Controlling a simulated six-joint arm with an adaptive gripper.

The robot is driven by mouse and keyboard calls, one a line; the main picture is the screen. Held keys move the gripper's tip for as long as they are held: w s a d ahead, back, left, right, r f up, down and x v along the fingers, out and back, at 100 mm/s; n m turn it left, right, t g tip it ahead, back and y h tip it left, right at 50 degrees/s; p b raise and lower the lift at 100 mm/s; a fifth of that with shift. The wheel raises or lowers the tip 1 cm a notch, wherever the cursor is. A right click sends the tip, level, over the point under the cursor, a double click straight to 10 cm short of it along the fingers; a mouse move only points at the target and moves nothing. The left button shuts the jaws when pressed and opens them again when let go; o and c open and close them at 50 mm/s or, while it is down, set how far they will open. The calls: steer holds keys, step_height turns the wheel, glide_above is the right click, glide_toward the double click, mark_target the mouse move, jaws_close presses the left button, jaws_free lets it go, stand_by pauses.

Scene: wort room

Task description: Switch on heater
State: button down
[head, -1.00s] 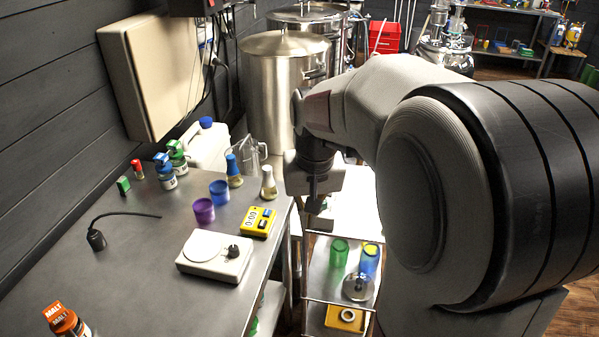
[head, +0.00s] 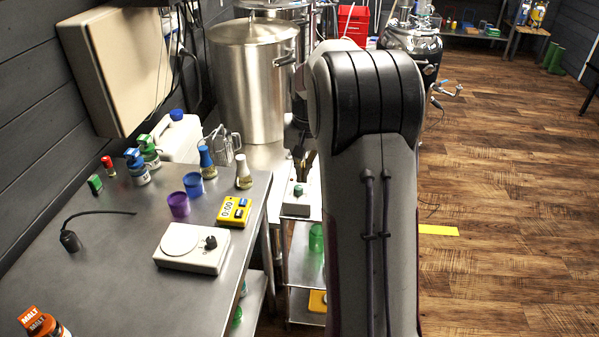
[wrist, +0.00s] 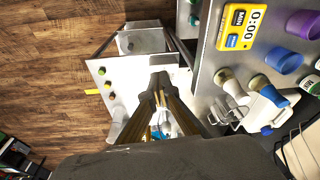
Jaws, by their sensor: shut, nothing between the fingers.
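A white appliance with a round pale plate and a black knob (head: 192,247), which may be the heater, sits on the steel bench. A small pale box with a green knob (head: 298,199) stands right of the bench, below my gripper. My gripper (head: 302,158) is partly hidden behind my arm in the head view. In the wrist view my gripper's fingers (wrist: 160,85) are shut and empty, pointing toward the white surface.
On the bench (head: 110,285) stand a yellow timer (head: 234,211), a purple cup (head: 178,205), a blue cup (head: 193,185) and flasks. A large steel pot (head: 252,85) stands behind. A low cart with a green cup (head: 316,240) is partly hidden by my arm.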

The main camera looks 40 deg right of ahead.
steer(key=w+d+r+m+t, duration=0.1)
steer(key=w+d, duration=0.7)
steer(key=shift+w+r+m+h, duration=0.15)
steer(key=shift+r+m+h, duration=0.15)
steer(key=shift+r+h, duration=0.1)
steer(key=shift+f, duration=0.2)
steer(key=x, duration=1.1)
steer(key=shift+w+a+f, duration=0.2)
steer(key=shift+w+a, duration=0.05)
steer(key=shift+a, duration=0.05)
steer(key=shift+w+a+f, duration=0.1)
steer(key=shift+w+f, duration=0.05)
steer(key=shift+f, duration=0.35)
steer(key=shift+w+a+f, duration=0.1)
steer(key=shift+f, duration=0.4)
steer(key=shift+a+f, duration=0.1)
